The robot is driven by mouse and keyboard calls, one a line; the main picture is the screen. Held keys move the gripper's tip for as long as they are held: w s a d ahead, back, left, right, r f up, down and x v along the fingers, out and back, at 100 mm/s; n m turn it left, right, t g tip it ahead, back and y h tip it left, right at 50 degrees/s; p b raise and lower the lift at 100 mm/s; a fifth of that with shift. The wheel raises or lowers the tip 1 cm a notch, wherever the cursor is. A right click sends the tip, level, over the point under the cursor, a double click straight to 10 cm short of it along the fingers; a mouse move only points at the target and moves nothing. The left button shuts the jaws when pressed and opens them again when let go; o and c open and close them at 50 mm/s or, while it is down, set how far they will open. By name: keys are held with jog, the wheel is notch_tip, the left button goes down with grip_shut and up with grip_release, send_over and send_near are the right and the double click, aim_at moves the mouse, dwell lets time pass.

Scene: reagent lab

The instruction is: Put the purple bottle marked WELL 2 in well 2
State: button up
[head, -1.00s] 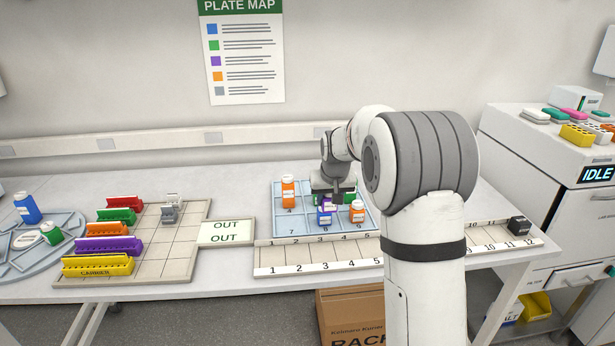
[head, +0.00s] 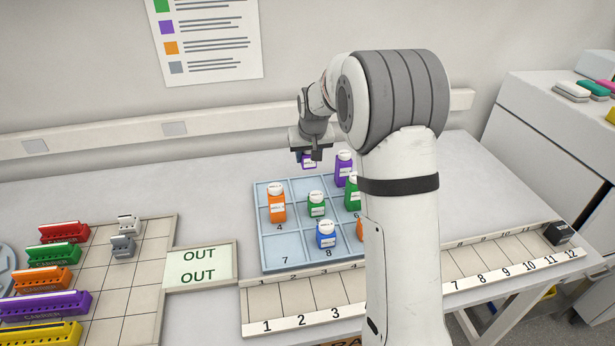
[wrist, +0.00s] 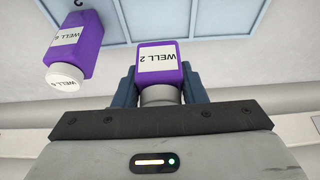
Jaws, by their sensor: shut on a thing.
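My gripper (head: 309,155) is shut on a purple bottle (wrist: 170,62) marked WELL 2, which also shows in the head view (head: 309,162). The bottle hangs at the back edge of the blue plate (head: 282,245), near the back middle well. I cannot tell how high it is above the plate.
The plate also holds an orange bottle (head: 277,205) in well 4, a green bottle (head: 316,205) in the middle, another green one (head: 352,195) and a blue one (head: 326,235) in well 8. An orange bottle (head: 360,229) is partly behind my arm. Table behind the plate is clear.

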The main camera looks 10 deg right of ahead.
aim_at(308, 166)
notch_tip(308, 166, down, 4)
jog(key=shift+w+a+f, duration=0.1)
jog(key=shift+f+p, duration=0.55)
jog(key=shift+f, duration=1.4)
jog(key=o, duration=1)
jog(key=shift+f, duration=0.1)
